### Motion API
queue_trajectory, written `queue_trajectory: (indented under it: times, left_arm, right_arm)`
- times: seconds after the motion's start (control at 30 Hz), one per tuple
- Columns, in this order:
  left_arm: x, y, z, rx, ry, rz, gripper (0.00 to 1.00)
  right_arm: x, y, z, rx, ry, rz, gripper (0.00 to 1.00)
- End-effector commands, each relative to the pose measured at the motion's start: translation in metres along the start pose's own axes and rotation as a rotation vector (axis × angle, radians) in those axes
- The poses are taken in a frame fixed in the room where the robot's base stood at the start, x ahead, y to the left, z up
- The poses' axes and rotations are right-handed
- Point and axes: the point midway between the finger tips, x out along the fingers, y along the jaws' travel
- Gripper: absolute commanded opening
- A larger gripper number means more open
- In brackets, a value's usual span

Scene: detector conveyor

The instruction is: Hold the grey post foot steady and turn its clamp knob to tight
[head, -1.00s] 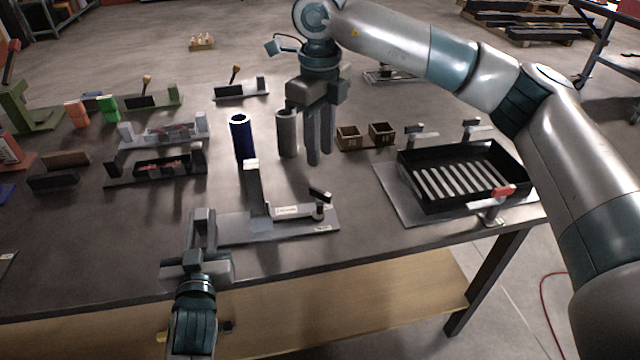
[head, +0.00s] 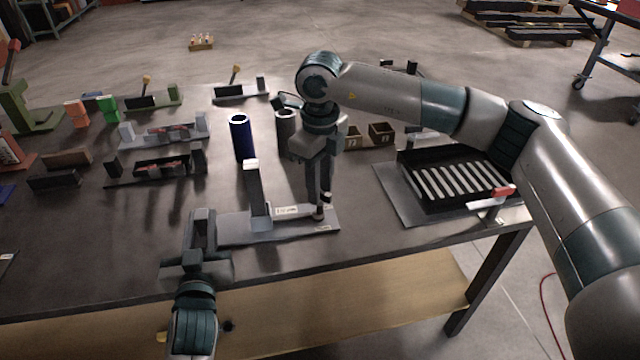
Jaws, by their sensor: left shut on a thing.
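The grey post foot (head: 257,200) stands near the table's front edge, a flat plate with an upright post and a pale labelled bar. Its dark clamp knob (head: 319,212) is at the plate's right end, partly hidden by my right gripper. My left gripper (head: 203,218) is shut on the left end of the post foot's plate. My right gripper (head: 320,194) points down with its fingertips right at the knob. The fingers overlap in this view, so I cannot tell whether they are closed on it.
A blue cylinder (head: 241,138) and a grey cylinder (head: 285,130) stand behind the post foot. A black slatted tray (head: 412,192) with clamps is to the right. Small brown boxes (head: 381,132) sit behind my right gripper. Several fixtures fill the left side.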

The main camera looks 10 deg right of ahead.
Motion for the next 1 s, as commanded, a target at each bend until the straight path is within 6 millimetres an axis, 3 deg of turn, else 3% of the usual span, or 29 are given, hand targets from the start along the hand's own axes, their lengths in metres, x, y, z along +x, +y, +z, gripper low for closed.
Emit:
queue_trajectory:
  times: [0.07, 0.2, 0.67, 1.0]
  left_arm:
    - [0.0001, -0.0001, 0.0000, 0.000, 0.000, 0.000, 0.00]
    - [0.0000, -0.0001, 0.0000, 0.000, 0.000, 0.000, 0.00]
    - [0.0000, -0.0002, 0.0000, 0.000, 0.000, 0.000, 0.00]
    - [0.0000, -0.0003, -0.0001, 0.000, 0.000, 0.000, 0.00]
  right_arm:
    - [-0.0001, -0.0001, -0.0001, 0.000, 0.000, 0.000, 0.27]
    - [-0.0002, -0.0001, -0.0001, 0.000, 0.000, 0.000, 0.00]
    - [-0.0004, -0.0003, -0.0002, 0.041, 0.001, 0.000, 0.00]
    - [-0.0006, -0.0003, -0.0001, 0.230, 0.000, 0.000, 0.00]
